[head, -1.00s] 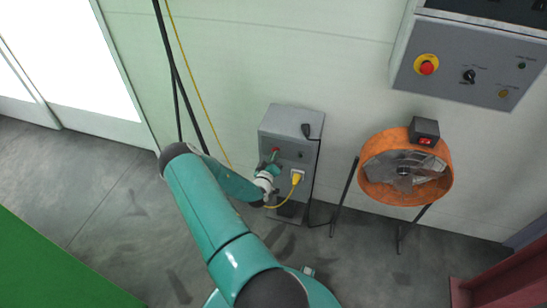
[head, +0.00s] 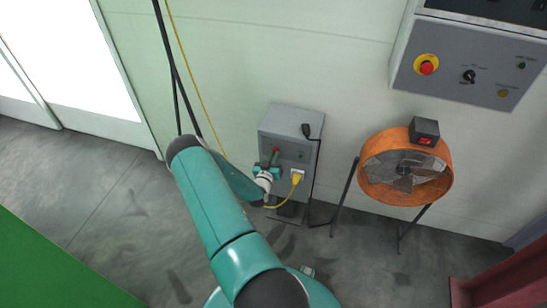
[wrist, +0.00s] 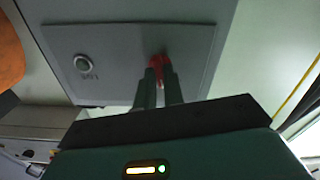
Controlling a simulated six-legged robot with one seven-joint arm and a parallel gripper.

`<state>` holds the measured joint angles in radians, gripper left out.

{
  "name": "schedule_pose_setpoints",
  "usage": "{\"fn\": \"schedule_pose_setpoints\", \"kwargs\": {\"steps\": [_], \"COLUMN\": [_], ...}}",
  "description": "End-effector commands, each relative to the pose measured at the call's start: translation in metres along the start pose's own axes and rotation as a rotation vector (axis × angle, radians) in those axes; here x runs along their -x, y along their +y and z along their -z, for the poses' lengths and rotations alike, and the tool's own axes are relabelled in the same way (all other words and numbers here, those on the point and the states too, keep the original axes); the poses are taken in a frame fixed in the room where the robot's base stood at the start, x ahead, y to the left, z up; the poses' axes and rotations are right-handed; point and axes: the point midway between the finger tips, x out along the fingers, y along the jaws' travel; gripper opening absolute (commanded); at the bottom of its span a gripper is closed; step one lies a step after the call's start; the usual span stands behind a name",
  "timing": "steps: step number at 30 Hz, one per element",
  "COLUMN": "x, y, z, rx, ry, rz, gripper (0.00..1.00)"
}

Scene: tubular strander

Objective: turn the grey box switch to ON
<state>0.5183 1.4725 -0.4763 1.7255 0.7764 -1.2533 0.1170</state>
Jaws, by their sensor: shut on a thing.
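The grey box (head: 292,120) stands low against the wall in the head view. A red switch knob (wrist: 158,60) sits on its front panel, seen in the wrist view. My gripper (wrist: 160,74) is shut on this red knob, one finger on each side. The fingers hide part of the knob, and I cannot read which way it points or any ON mark. A round button or lamp (wrist: 82,63) with an unreadable label is on the same panel.
A yellow plug (head: 296,179) and cable are at the box's lower front; a black cable hangs at its right side. An orange fan (head: 440,180) on legs stands to the right. A control panel (head: 455,75) with a red emergency button is above the fan.

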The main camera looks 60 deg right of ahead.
Motion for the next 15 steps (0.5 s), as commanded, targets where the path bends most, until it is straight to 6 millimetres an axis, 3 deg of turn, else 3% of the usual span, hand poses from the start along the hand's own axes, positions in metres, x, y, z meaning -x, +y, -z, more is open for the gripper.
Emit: {"fn": "schedule_pose_setpoints", "kwargs": {"steps": [15], "x": [0.0001], "y": [0.0008], "z": [0.0002], "rx": [-0.490], "ry": [0.001], "rz": [-0.001], "gripper": [0.00]}}
